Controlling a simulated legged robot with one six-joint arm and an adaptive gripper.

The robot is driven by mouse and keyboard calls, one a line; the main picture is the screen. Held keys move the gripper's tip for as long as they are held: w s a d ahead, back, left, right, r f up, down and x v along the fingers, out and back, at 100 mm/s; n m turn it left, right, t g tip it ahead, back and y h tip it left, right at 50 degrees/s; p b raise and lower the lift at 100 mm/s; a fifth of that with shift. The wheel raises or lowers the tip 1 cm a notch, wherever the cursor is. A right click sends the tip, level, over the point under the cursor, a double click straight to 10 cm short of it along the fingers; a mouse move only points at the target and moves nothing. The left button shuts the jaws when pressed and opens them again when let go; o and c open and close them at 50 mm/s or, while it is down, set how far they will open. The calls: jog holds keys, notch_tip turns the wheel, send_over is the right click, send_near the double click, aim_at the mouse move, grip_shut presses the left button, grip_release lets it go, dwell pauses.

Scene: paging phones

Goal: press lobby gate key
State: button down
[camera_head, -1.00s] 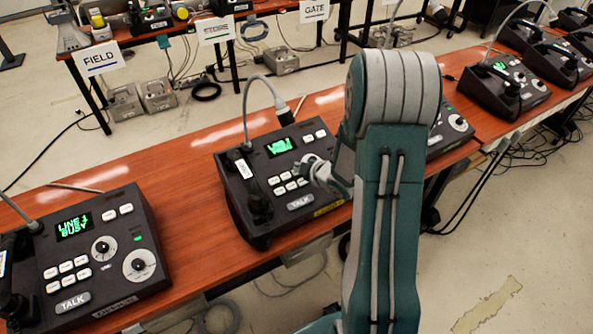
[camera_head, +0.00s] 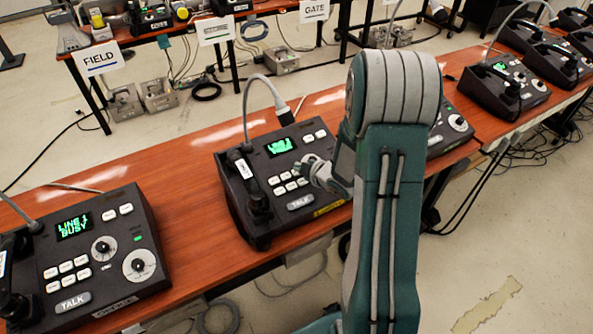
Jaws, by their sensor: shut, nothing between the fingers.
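A dark paging phone console (camera_head: 243,222) stands on the wooden table in the middle, with a handset, a gooseneck microphone, a green-lit screen (camera_head: 280,146), a block of small white keys (camera_head: 281,181) and a TALK key (camera_head: 300,202). Its yellow front label is too small to read. My gripper (camera_head: 307,168) is shut and empty over the right side of this console, close by the white keys. I cannot tell whether it touches a key. My arm and gripper hide the console's right part. Which key is the lobby gate key cannot be read.
Another console (camera_head: 100,255) at the left shows "LINE 1 BUSY". More consoles (camera_head: 505,80) stand at the right, one partly behind my arm. A back table bears signs such as FIELD (camera_head: 97,58) and GATE (camera_head: 314,10). The wooden table (camera_head: 185,165) is bare between the left and middle consoles.

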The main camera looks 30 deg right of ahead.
jog(key=shift+w+f, duration=0.1)
jog(key=shift+f, duration=0.25)
dwell(0.3)
jog(key=shift+r, duration=0.45)
jog(key=shift+s+r, duration=0.3)
jog(key=shift+r, duration=0.65)
jog(key=shift+s+r, duration=0.3)
jog(key=shift+r, duration=0.7)
jog(key=shift+s+r, duration=0.3)
jog(key=shift+r, duration=0.65)
